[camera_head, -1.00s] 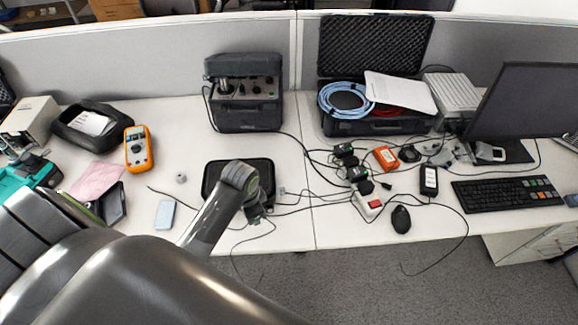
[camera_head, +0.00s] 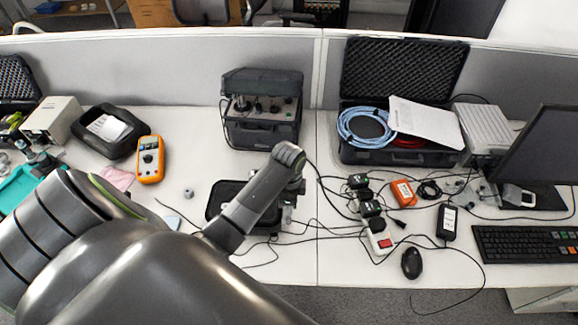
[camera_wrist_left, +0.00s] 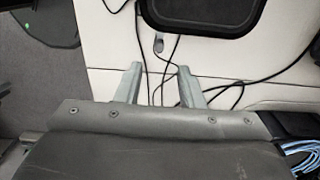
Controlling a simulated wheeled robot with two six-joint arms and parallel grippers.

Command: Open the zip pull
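A flat black case (camera_head: 215,207) with rounded corners lies on the desk, partly behind my left arm in the head view. Its edge also shows at the top of the left wrist view (camera_wrist_left: 203,31). A small grey tab, seemingly the zip pull (camera_wrist_left: 158,45), lies by the case's edge in the wrist view, beside thin black cables. My left gripper (camera_wrist_left: 159,85) is open and empty, its two fingers apart and pointing toward the tab without touching it. In the head view the gripper is small and partly hidden by the arm. My right gripper is not in view.
Black cables (camera_head: 335,225) run across the desk near the gripper. A dark instrument case (camera_head: 262,135) stands behind. An orange multimeter (camera_head: 151,160) is at left; a power strip (camera_head: 380,240), mouse (camera_head: 412,263) and keyboard (camera_head: 525,245) are at right.

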